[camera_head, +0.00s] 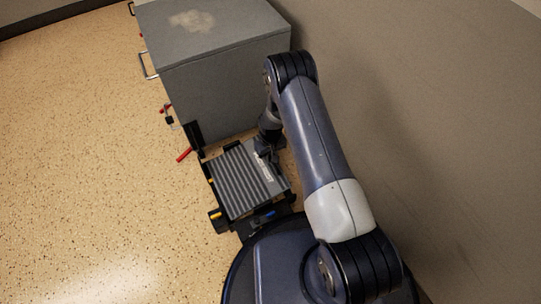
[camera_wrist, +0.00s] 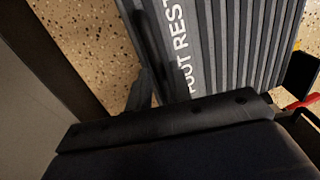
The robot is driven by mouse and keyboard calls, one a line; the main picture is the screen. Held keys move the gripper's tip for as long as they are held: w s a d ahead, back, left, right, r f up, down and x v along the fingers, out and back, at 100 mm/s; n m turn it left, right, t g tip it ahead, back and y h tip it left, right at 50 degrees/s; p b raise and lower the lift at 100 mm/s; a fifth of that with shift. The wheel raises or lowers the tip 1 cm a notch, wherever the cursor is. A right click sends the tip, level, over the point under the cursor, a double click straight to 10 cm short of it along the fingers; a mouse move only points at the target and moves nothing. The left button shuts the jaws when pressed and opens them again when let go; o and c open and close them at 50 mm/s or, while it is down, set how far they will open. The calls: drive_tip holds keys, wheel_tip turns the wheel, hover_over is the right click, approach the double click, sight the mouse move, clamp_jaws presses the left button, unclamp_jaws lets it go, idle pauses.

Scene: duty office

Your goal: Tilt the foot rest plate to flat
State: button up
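The foot rest plate (camera_head: 238,185) is a grey ribbed panel in a dark frame on the floor, beside my base. In the wrist view the plate (camera_wrist: 240,45) shows its ribs and the white lettering "FOOT REST" along one edge. I cannot tell its exact tilt. My gripper (camera_head: 264,152) is low at the plate's upper right edge, by the lettering. In the wrist view its dark fingers (camera_wrist: 158,88) are at that lettered edge. Whether they touch or clasp the edge is unclear, as dark parts overlap there.
A grey cabinet (camera_head: 215,65) stands just behind the foot rest. A red bar (camera_head: 184,155) sticks out beside its lower corner. Orange (camera_head: 215,215) and blue (camera_head: 265,213) parts sit on the frame's near side. A wall (camera_head: 440,130) is close on the right; speckled floor (camera_head: 80,170) is open on the left.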

clamp_jaws()
drive_tip(key=f+b, duration=0.1)
drive_tip(key=d+f+b, duration=0.1)
drive_tip(key=b, duration=0.1)
drive_tip(key=shift+w+d+f, duration=0.2)
drive_tip(key=shift+w+f, duration=0.1)
drive_tip(key=shift+w, duration=0.05)
drive_tip(key=shift+d, duration=0.1)
drive_tip(key=shift+o, duration=1.7)
unclamp_jaws()
drive_tip(key=shift+d, duration=0.2)
drive_tip(key=shift+a+r, duration=0.1)
